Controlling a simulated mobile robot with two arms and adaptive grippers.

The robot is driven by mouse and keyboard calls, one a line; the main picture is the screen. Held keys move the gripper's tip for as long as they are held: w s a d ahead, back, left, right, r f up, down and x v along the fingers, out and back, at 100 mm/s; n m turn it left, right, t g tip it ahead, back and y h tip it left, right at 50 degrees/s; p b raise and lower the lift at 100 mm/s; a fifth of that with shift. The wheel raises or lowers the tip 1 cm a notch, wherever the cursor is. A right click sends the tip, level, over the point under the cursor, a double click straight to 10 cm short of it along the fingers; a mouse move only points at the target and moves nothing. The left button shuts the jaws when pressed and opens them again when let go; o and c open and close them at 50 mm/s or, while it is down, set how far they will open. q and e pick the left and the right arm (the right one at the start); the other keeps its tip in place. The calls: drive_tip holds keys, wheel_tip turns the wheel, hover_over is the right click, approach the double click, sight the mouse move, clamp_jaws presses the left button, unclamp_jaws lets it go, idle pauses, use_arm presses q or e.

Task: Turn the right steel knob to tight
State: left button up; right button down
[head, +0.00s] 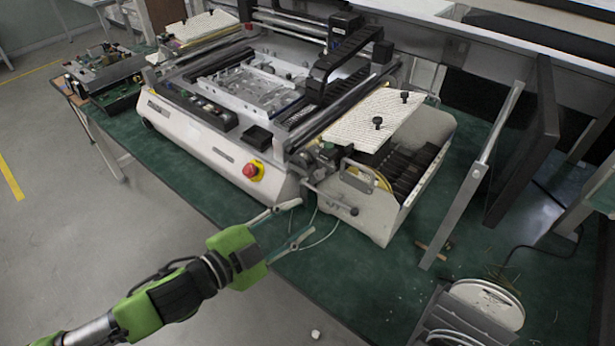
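My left gripper (304,217) is open and empty, with two thin pale fingers spread apart. It is over the front edge of the green table, just in front of the machine's right end. A small round grey knob end (354,211) sits low on the front of the white side unit, right of my fingertips. No knob is clearly steel, and their tightness cannot be told. My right gripper is not in view.
The large white machine (215,150) with a red stop button (250,170) fills the middle of the green table (330,275). A thin cable lies by my fingers. A grey upright bar (470,185) and a white reel (485,303) stand at right. Table room at front is clear.

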use_arm(q)
drive_tip(key=w+a+r+t+y, duration=0.1)
drive_tip(key=a+r+y, duration=0.1)
drive_tip(key=a, duration=0.2)
drive_tip(key=p, duration=0.3)
approach(318, 176)
drive_tip(key=shift+m, duration=0.3)
drive_tip(key=x, duration=0.8)
clamp_jaws()
